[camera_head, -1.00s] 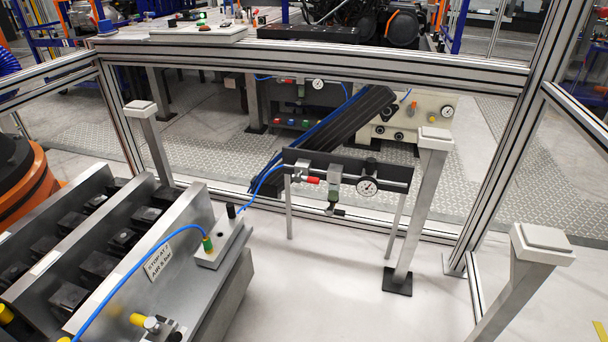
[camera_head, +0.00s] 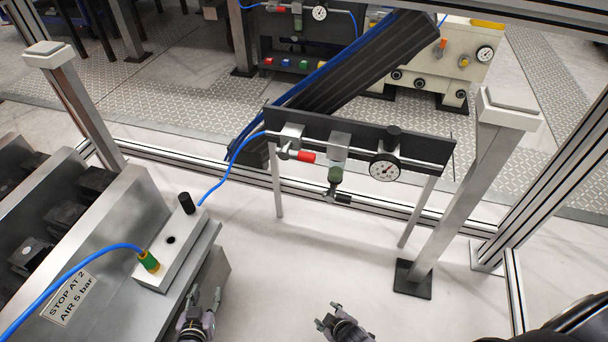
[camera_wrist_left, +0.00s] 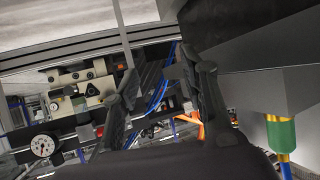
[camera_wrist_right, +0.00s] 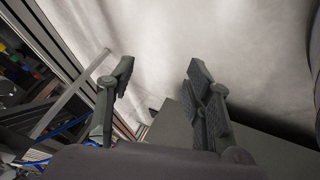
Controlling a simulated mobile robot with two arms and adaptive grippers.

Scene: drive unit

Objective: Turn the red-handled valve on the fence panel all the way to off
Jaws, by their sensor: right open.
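The valve's red handle (camera_head: 306,157) sits near the left end of a dark panel (camera_head: 365,138) on two legs, in front of the fence rail in the head view. The handle points right, roughly along the pipe. A round gauge (camera_head: 384,168) and a green-bodied filter unit (camera_head: 335,173) are to its right. My left gripper (camera_head: 205,308) is low in the head view, below the valve and apart from it. Its fingers are spread and empty in the left wrist view (camera_wrist_left: 158,68). My right gripper (camera_head: 328,316) is lower right of the valve, open and empty over floor.
A grey metal fixture (camera_head: 130,225) with a blue hose and a label stands at the left. A grey post (camera_head: 460,200) on a black foot stands right of the panel. White floor (camera_head: 290,260) is clear between them.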

